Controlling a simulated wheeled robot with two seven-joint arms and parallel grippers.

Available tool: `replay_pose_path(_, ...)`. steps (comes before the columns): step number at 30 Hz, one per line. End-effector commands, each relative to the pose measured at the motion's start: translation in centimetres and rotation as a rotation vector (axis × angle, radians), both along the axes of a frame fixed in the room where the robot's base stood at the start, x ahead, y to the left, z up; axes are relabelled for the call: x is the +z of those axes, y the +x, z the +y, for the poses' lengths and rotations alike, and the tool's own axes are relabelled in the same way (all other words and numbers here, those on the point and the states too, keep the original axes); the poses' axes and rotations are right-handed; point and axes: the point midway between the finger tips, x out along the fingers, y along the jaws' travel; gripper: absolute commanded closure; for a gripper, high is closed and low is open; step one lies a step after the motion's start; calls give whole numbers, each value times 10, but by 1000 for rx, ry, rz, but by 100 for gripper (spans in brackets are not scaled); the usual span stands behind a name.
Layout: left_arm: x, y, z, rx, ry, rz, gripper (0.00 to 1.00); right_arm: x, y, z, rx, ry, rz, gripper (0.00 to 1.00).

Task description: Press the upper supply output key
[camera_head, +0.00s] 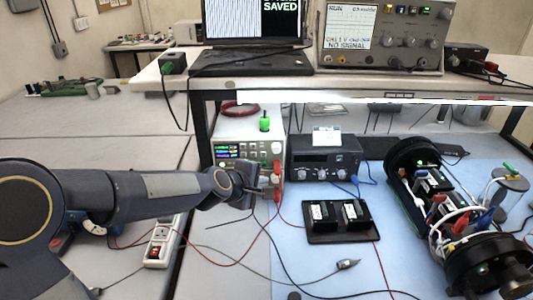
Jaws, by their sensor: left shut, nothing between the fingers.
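A light grey supply unit (250,128) with a lit display (228,152) stands under the shelf, left of centre. My left arm comes in from the left and its left gripper (262,184) is shut and empty, close in front of the supply's lower right front. The gripper hides part of the lower panel. Red plugs (276,168) stick out at the panel's right side. The individual output keys are too small to tell apart, and I cannot tell whether the fingertips touch the panel. My right gripper is not in view.
A dark instrument (325,160) stands right of the supply. Black modules on a tray (338,222) and an opened cylinder assembly (445,205) lie on the blue mat. A laptop (252,40) and an oscilloscope (385,38) stand on the shelf. Loose cables cross the front.

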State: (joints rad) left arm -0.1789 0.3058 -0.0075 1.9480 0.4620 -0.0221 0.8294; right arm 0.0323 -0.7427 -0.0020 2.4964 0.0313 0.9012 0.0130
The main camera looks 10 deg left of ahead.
Motion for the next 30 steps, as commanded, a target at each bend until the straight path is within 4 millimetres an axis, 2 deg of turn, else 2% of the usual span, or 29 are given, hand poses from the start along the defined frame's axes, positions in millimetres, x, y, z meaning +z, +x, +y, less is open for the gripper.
replay_pose_path(10, 0, 7, 1, -1, 2, 0, 100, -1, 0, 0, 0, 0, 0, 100)
replay_pose_path(24, 0, 67, 14, -2, 2, 1, 100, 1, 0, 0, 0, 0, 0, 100)
replay_pose_path(30, 0, 82, 17, -3, 3, 0, 100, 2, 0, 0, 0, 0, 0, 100)
